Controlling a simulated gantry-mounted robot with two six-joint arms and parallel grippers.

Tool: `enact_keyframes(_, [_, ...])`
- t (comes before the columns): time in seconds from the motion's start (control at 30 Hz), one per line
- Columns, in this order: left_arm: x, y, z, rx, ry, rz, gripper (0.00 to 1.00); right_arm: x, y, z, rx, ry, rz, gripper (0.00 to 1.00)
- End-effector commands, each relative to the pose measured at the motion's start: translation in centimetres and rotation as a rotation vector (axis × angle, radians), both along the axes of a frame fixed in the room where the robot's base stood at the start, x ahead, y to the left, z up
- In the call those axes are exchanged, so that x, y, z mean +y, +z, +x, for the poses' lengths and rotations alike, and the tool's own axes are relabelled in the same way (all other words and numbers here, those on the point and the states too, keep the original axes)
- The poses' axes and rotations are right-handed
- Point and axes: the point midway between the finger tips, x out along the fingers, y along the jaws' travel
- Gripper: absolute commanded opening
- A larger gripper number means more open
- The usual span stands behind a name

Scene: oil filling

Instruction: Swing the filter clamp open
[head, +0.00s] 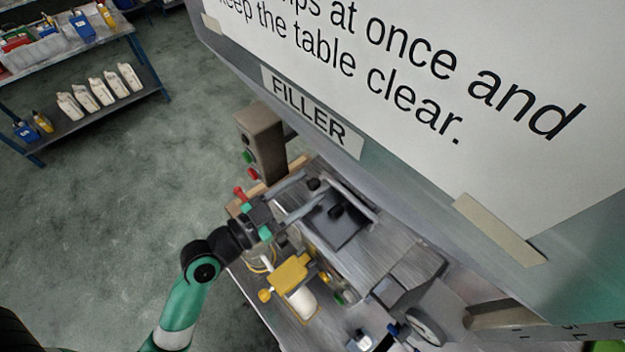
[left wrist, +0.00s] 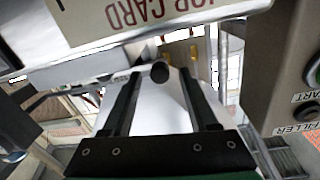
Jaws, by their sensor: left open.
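My left gripper (head: 312,187) is open over the filler bench, its arm coming in from the lower left. In the left wrist view its two dark fingers (left wrist: 160,88) stand apart, with a round black knob (left wrist: 159,72) showing between their tips. I cannot tell whether the fingers touch the knob. A yellow clamp-like part (head: 290,273) with a round yellow knob sits beside a white cylinder (head: 303,303) on the bench, below the gripper in the head view. I cannot tell for certain which part is the filter clamp. My right gripper is not in view.
A control box (head: 260,143) with green and red buttons stands beyond my gripper; it also shows close at the right of the left wrist view (left wrist: 285,60). A large panel with a FILLER label (head: 312,112) overhangs the bench. A dial gauge (head: 426,326) is at lower right.

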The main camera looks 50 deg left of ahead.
Motion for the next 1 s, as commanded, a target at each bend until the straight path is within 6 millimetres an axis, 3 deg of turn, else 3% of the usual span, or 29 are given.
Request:
enact_keyframes(0.2, [-0.1,0.0,2.3,0.0,0.0,0.0,0.6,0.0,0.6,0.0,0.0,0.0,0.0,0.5])
enact_keyframes(0.47, [-0.1,-0.1,2.4,0.001,0.001,0.0,0.6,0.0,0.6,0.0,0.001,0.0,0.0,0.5])
enact_keyframes(0.8, [-0.1,-0.1,2.3,0.001,0.0,0.0,0.0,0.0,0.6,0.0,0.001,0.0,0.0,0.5])
enact_keyframes(1.0, [-0.1,-0.1,2.3,0.001,0.0,0.0,0.0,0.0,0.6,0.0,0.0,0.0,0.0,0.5])
